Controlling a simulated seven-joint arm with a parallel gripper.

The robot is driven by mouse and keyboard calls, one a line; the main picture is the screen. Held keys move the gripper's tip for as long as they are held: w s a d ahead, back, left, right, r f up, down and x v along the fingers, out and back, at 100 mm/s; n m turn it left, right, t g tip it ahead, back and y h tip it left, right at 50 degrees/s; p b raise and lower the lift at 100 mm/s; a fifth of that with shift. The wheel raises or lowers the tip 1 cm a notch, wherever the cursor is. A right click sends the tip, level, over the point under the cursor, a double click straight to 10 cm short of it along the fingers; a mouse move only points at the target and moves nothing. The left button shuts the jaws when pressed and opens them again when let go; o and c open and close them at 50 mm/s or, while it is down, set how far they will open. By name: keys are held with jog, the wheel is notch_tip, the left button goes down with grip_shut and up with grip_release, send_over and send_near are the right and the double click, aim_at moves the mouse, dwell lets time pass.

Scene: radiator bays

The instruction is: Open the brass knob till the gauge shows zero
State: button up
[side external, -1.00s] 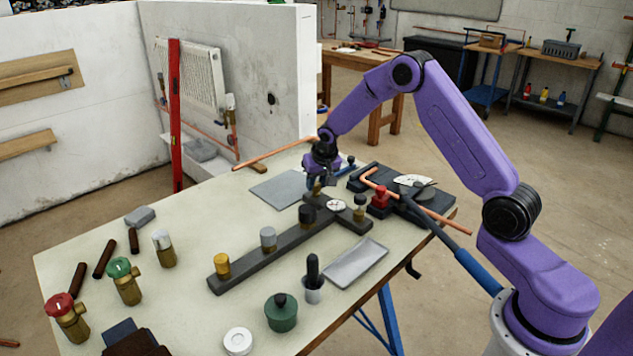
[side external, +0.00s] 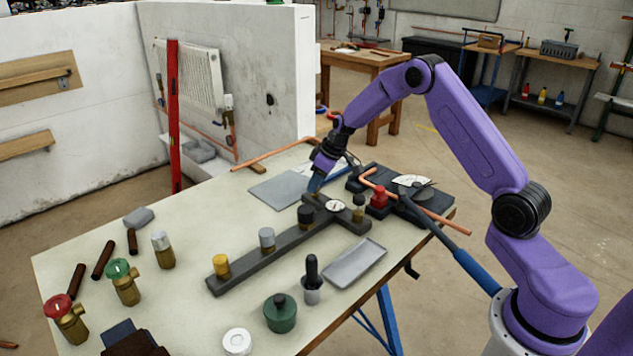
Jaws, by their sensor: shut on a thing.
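A dark bar (side external: 245,276) lies across the bench. It carries a yellow brass-coloured knob (side external: 221,266) at its near end, then a grey knob (side external: 267,238) and a black knob (side external: 306,214). A round white gauge (side external: 335,206) sits at its far right part; its needle is too small to read. A small brass fitting with a dark top (side external: 358,206) stands right of the gauge. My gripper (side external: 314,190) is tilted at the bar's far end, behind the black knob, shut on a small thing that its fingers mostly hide. It is well away from the yellow knob.
A grey tray (side external: 355,264), a green pot (side external: 280,314) and a dark-handled tool in a cup (side external: 312,280) stand in front of the bar. A red-topped fitting (side external: 378,198) and copper pipe (side external: 418,208) lie right of my gripper. Valves (side external: 66,320) stand at left.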

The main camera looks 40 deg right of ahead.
jog(key=n+y, duration=0.1)
jog(key=n, duration=0.2)
jog(key=n+g, duration=0.1)
jog(key=n, duration=0.2)
jog(key=shift+d+g+y, duration=0.15)
jog(key=shift+g+y, duration=0.15)
jog(key=shift+y, duration=0.1)
jog(key=shift+n, duration=0.3)
jog(key=o, duration=1)
jog(key=shift+o, duration=0.2)
jog(key=v, duration=1.7)
jog(key=shift+r, duration=0.2)
jog(key=shift+d, duration=0.15)
